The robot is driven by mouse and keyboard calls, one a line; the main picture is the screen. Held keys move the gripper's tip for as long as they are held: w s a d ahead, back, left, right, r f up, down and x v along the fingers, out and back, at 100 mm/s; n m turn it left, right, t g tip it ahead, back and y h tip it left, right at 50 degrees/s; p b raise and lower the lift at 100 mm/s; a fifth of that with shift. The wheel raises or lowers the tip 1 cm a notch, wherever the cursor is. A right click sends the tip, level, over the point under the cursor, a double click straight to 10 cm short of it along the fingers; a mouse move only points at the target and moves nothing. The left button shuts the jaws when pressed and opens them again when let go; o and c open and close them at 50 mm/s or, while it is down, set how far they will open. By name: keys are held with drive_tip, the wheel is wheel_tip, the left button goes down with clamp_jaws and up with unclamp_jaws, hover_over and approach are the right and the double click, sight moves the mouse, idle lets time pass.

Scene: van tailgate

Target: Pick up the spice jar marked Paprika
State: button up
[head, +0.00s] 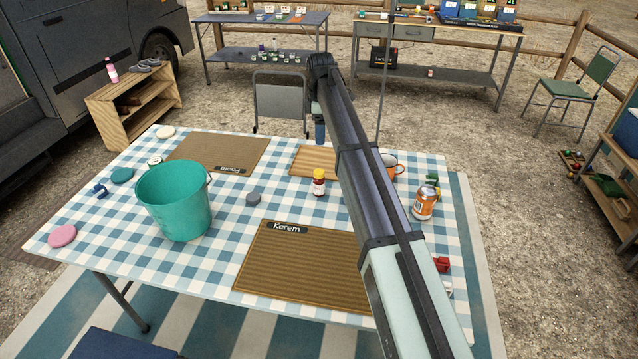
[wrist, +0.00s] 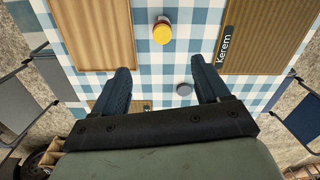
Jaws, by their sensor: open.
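A small jar (head: 319,182) with a yellow lid and red contents stands upright on the checked tablecloth; its label is too small to read, so I cannot tell whether it says Paprika. Its lid and part of its side show in the wrist view (wrist: 162,32), ahead of my fingertips. My gripper (wrist: 160,66) is open and empty, apart from the jar. In the head view my gripper (head: 320,132) hangs at the far side of the table, beyond the jar and partly hidden by my arm. Several small jars (head: 280,57) stand on the back left table, labels unreadable.
A teal bucket (head: 174,205) stands left on the tablecloth. A mat labelled Kerem (head: 300,262), a wooden board (head: 312,160), a grey disc (head: 253,199), an orange can (head: 424,204) and an orange mug (head: 391,166) surround the jar.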

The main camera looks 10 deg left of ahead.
hover_over(318, 171)
wheel_tip(318, 171, down, 6)
drive_tip(key=r, duration=0.1)
wheel_tip(318, 171, down, 9)
drive_tip(key=shift+w+d+r, duration=0.1)
drive_tip(key=shift+d+r, duration=0.05)
drive_tip(key=shift+f, duration=2.55)
drive_tip(key=c, duration=1.2)
